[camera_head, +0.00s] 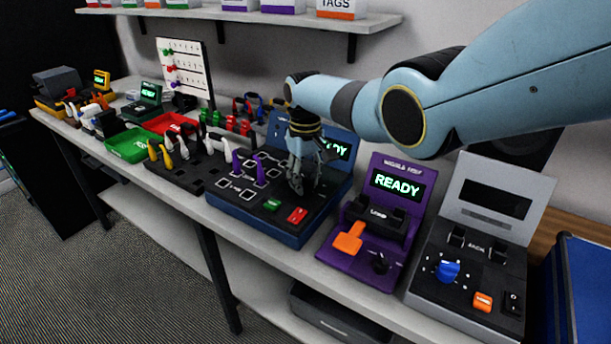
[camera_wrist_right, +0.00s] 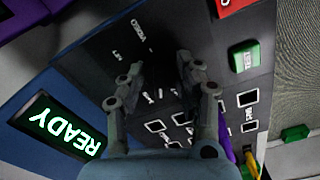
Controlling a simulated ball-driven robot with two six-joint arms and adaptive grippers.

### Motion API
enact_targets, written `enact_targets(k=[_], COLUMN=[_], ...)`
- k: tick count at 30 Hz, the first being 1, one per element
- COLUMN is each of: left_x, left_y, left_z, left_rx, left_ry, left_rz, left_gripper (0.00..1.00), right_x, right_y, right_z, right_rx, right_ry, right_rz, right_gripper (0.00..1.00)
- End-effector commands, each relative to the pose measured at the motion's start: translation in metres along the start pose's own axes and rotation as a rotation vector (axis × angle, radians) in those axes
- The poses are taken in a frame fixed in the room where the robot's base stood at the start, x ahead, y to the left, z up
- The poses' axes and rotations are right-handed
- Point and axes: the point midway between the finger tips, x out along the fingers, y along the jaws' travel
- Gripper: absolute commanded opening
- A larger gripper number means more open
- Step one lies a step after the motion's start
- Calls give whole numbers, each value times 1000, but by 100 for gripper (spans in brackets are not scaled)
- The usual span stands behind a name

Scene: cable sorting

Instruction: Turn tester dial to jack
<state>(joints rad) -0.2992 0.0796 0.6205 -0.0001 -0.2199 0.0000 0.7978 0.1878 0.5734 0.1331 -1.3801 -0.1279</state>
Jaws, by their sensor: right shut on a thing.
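The blue tester (camera_head: 262,231) stands on the bench, its screen (camera_head: 340,148) lit with READY. Its black panel carries a green button (camera_head: 271,205), a red button (camera_head: 298,214) and white printed outlines. My right gripper (camera_head: 301,188) reaches down onto the right part of this panel. In the right wrist view the gripper (camera_wrist_right: 158,80) has its two fingers at either side of a dark spot among printed labels. It is shut on the dial, which is dark and mostly hidden, so its pointing direction cannot be told. My left gripper is out of view.
A purple tester (camera_head: 333,257) with a READY screen and a grey tester (camera_head: 470,310) with a blue knob (camera_head: 447,270) stand to the right. Purple plugs (camera_head: 261,170) stand on the panel's left. A green tray (camera_head: 130,146) and red tray (camera_head: 170,124) lie farther left.

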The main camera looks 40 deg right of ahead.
Motion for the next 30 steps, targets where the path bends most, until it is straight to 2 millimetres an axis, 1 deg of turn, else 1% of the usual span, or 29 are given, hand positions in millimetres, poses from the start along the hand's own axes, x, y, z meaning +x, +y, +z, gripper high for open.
enact_targets(k=[9, 24, 30], left_x=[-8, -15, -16], left_y=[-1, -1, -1], left_z=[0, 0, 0], left_rx=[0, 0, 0], left_ry=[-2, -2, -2], left_rz=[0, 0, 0], left_gripper=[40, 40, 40], right_x=[-1, 0, 0], right_y=[-1, -1, -1], right_z=[0, 0, -1], right_rx=[300, 769, 929], right_ry=[1, 0, 1], right_rz=[-2, -1, -2], right_gripper=[1, 1, 1])
